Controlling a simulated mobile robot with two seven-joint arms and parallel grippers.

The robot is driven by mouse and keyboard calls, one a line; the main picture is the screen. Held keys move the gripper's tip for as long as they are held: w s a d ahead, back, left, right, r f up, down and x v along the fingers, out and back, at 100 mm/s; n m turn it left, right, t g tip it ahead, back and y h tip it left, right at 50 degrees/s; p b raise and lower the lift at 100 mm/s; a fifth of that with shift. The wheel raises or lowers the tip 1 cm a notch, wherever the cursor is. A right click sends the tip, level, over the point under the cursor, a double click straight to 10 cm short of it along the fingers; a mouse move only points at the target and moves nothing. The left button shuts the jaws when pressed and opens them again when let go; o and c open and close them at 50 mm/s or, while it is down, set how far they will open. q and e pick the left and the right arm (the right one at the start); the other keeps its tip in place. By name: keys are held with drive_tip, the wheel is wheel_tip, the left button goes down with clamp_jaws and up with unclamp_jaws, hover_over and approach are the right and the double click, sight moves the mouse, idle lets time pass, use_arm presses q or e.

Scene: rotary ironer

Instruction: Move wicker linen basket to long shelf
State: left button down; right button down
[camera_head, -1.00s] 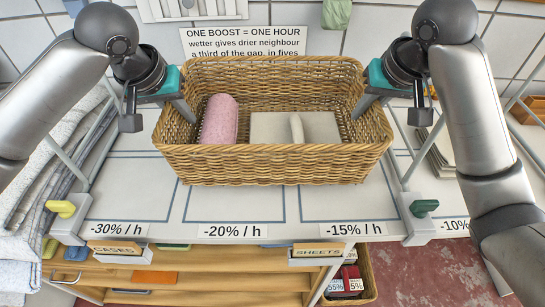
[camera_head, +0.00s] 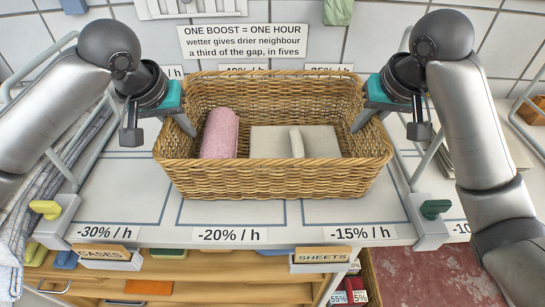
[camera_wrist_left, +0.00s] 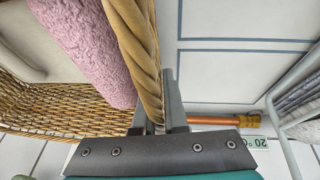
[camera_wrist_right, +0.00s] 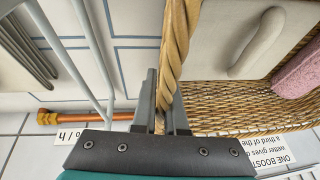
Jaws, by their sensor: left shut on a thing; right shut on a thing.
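The wicker linen basket (camera_head: 275,181) is held level between my two grippers in the head view, over the white shelf (camera_head: 250,212) with blue outlined areas. It holds a pink rolled towel (camera_head: 220,135) and a pale folded cloth (camera_head: 300,141). My left gripper (camera_head: 184,122) is shut on the basket's left rim, and the left wrist view shows the rim (camera_wrist_left: 140,50) between its fingers. My right gripper (camera_head: 362,120) is shut on the right rim, which shows in the right wrist view (camera_wrist_right: 178,50). The fingertips are partly hidden by the rim. I cannot tell the exact gap under the basket.
Labels marked in percent per hour line the shelf's front edge. Grey rails with a yellow knob (camera_head: 45,209) and a green knob (camera_head: 435,208) flank the area. Folded linen (camera_head: 40,195) lies at the left. A wall sign (camera_head: 243,40) stands behind.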

use_arm(q)
drive_tip(key=shift+d, duration=0.1)
drive_tip(key=c, duration=1)
unclamp_jaws()
use_arm(e)
drive_tip(key=c, duration=1)
unclamp_jaws()
use_arm(q)
drive_tip(key=shift+o, duration=0.2)
drive_tip(key=shift+r, duration=0.1)
use_arm(e)
drive_tip(key=shift+o, duration=0.2)
drive_tip(key=shift+r, duration=0.1)
use_arm(q)
drive_tip(key=v, duration=1.1)
drive_tip(key=shift+s+r, duration=0.15)
drive_tip(key=shift+r, duration=0.25)
use_arm(e)
drive_tip(key=v, duration=1.1)
drive_tip(key=shift+s+r, duration=0.25)
drive_tip(key=shift+r, duration=0.1)
